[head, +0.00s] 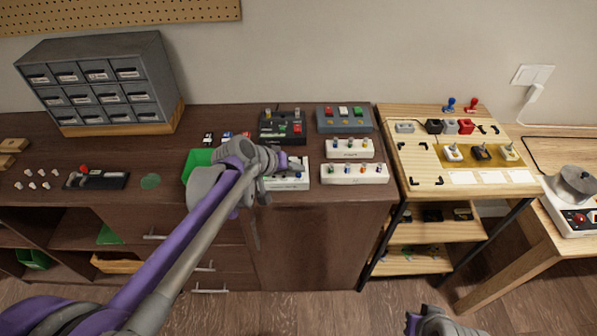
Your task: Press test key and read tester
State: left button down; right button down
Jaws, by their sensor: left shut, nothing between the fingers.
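My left gripper (297,164) is shut with nothing in it, low over the back part of a white box (290,184) on the dark bench. The gripper and wrist hide part of that box, and I cannot tell whether the fingertips touch it. Just behind stands a black unit (269,140) with small coloured parts on top. To its right is a blue-grey box (343,126) with red, white and green keys. I cannot tell which of these is the tester, and no reading is legible. Part of my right gripper (432,322) shows at the bottom edge; its fingers are unclear.
Two more white boxes with small knobs (350,149) (354,174) stand right of the gripper. A green bin (196,160) is partly behind my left arm. A grey drawer cabinet (100,85) stands back left. A light wooden table (415,165) adjoins on the right.

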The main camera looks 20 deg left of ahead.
aim_at(296, 179)
pick_arm(q)
jog(key=shift+r, duration=0.35)
notch_tip(296, 179, up, 5)
jog(key=p, duration=0.4)
dwell(0.8)
jog(key=s+a+f+m+g+y, duration=0.1)
jog(key=s+f+y, duration=0.1)
jog(key=s, duration=1.1)
jog(key=s+a+f+m+g+y+p, duration=0.1)
jog(key=s+f+y, duration=0.2)
jog(key=s, duration=1)
jog(key=shift+a+f+m, duration=0.25)
jog(key=shift+f+m, duration=0.05)
jog(key=shift+f, duration=0.55)
jog(key=shift+w, duration=0.1)
